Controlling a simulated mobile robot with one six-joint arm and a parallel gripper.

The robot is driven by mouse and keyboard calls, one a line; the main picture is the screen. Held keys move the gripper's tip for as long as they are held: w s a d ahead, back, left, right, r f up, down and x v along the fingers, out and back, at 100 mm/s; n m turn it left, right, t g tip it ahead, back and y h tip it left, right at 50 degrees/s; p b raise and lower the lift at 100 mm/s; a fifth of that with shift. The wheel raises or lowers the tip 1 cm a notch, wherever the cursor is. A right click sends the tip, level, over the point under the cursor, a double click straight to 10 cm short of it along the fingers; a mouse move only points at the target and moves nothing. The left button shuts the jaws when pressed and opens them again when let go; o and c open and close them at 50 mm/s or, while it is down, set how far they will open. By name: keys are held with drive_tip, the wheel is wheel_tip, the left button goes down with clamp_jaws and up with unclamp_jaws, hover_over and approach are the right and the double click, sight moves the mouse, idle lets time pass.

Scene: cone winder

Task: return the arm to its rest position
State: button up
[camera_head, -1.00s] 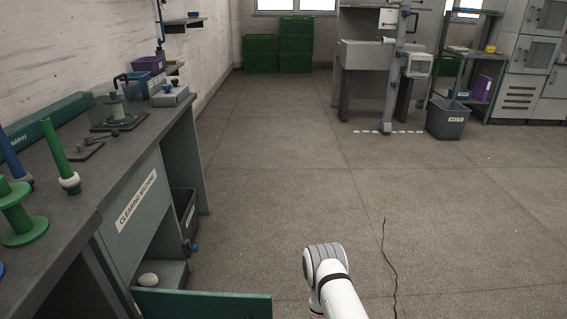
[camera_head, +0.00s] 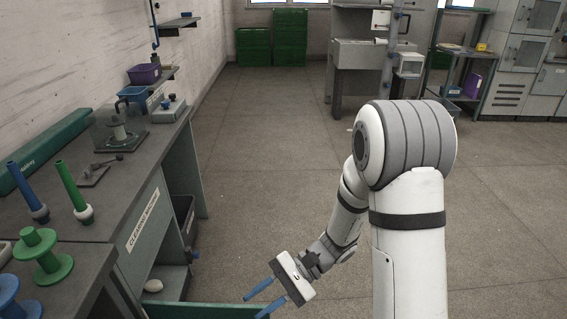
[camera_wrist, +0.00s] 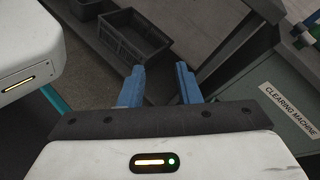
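My arm shows in the head view, raised and bent at the right of centre. My gripper (camera_head: 266,299) hangs low in front of the workbench, near the green panel at the bottom edge. Its two blue fingers are apart with nothing between them. In the wrist view the gripper's fingers (camera_wrist: 157,88) also stand apart and empty, pointing toward the space under the bench and a dark crate.
The clearing machine bench (camera_head: 125,190) stands at the left with green and blue spools and cones on it. A dark crate (camera_wrist: 130,38) lies under it. A green panel (camera_head: 205,310) juts out low. The floor (camera_head: 270,150) beyond is clear.

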drive_tip(key=s+d+r+n+t+h+p, duration=0.1)
drive_tip(key=d+r+n+t+h+p, duration=0.2)
drive_tip(key=d+r, duration=0.7)
drive_tip(key=s+d+r+n+t+h+p, duration=0.2)
drive_tip(key=d+r+t+h+p, duration=0.4)
drive_tip(key=r, duration=0.8)
drive_tip(key=d+n+h+p, duration=0.1)
drive_tip(key=d+h+p, duration=0.1)
drive_tip(key=d+h, duration=0.1)
drive_tip(key=shift+s+d+r+t, duration=0.2)
drive_tip(key=shift+s+d+t, duration=0.1)
drive_tip(key=shift+d, duration=0.1)
